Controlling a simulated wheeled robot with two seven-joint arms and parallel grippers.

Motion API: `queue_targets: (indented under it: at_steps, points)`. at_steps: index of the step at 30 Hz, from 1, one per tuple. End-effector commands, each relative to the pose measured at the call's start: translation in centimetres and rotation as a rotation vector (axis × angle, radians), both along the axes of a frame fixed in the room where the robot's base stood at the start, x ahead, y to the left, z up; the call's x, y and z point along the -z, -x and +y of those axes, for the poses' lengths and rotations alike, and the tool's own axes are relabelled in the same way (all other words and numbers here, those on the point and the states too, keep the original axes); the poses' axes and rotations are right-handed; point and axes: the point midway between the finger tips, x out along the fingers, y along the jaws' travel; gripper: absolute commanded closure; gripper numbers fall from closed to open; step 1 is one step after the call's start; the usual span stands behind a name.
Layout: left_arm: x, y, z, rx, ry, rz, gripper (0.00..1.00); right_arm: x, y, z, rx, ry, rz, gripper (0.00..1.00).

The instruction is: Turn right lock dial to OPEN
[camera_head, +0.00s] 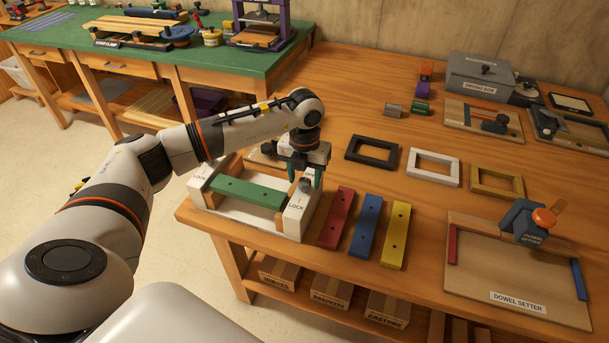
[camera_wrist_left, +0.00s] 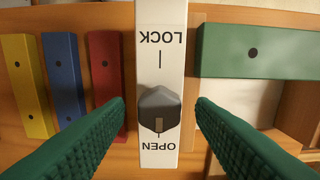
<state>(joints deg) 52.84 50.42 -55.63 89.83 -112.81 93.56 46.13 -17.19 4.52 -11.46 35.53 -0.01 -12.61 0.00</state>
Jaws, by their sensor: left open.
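The right lock dial is a dark grey knob (camera_wrist_left: 159,105) on a white block marked LOCK and OPEN (camera_wrist_left: 160,22). A tan mark on the knob lies on its OPEN side. In the head view the knob (camera_head: 305,186) sits on the right white block (camera_head: 297,213) of a white frame, with a green bar (camera_head: 246,192) beside it. My left gripper (camera_head: 305,176) points down over the knob. Its green fingers (camera_wrist_left: 160,112) are open, one on each side of the knob, apart from it in the wrist view. My right gripper is not in view.
Red (camera_head: 336,218), blue (camera_head: 365,226) and yellow (camera_head: 396,236) bars lie close right of the frame. Black (camera_head: 371,152), white (camera_head: 433,167) and gold (camera_head: 496,181) rectangular frames lie behind. A dowel setter board (camera_head: 480,275) is at the right.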

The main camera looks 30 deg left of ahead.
Motion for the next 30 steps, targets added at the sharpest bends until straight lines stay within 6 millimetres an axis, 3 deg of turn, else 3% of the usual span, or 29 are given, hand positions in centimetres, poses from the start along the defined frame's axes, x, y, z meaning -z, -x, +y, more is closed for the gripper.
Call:
queue_targets:
  at_steps: [7, 21, 30]
  points:
    - [-0.9, 0.0, 0.0, 0.001, 0.000, 0.001, 0.50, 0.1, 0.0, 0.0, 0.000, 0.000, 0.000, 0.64]
    - [-10.1, 0.0, 0.0, 0.001, 0.000, -0.003, 0.50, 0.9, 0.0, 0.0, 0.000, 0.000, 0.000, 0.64]
    - [-12.0, 0.0, 0.0, 0.000, 0.000, 0.001, 0.50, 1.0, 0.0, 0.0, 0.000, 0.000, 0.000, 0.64]
